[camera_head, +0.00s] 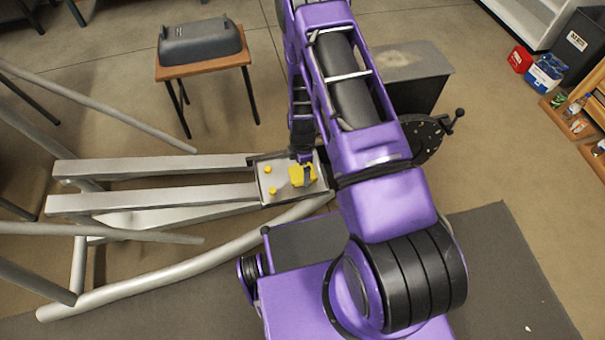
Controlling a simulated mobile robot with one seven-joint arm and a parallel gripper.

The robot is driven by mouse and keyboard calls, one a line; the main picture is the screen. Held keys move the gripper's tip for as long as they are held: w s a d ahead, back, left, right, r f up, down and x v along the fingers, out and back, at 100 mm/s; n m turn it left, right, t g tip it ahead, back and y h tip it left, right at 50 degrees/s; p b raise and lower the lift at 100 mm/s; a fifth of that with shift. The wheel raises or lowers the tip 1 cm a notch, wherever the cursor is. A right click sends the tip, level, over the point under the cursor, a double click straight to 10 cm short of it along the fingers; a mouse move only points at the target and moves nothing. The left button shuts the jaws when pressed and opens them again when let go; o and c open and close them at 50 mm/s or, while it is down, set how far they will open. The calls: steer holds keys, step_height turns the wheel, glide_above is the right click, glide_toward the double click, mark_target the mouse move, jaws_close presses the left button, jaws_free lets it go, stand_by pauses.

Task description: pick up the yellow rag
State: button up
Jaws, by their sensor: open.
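A small yellow rag (297,176) lies on the grey metal plate (262,184) at the end of a silver frame, near the middle of the head camera view. My gripper (306,175) is at the end of my purple arm, directly over the rag and covering part of it. It looks open. I cannot tell whether its fingers touch the rag or stand a little above it.
Two small yellow knobs (270,180) sit left of the rag on the plate. The silver tubular frame (150,200) extends left. A wooden stool (203,67) with a dark case (200,40) stands behind. A dark box (415,75) and round black plate (425,138) are right of my arm.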

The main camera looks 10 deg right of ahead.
steer(key=shift+f, duration=0.3)
steer(key=c, duration=1.2)
step_height(320, 180, up, 10)
steer(key=shift+r+p, duration=0.1)
steer(key=shift+p, duration=0.7)
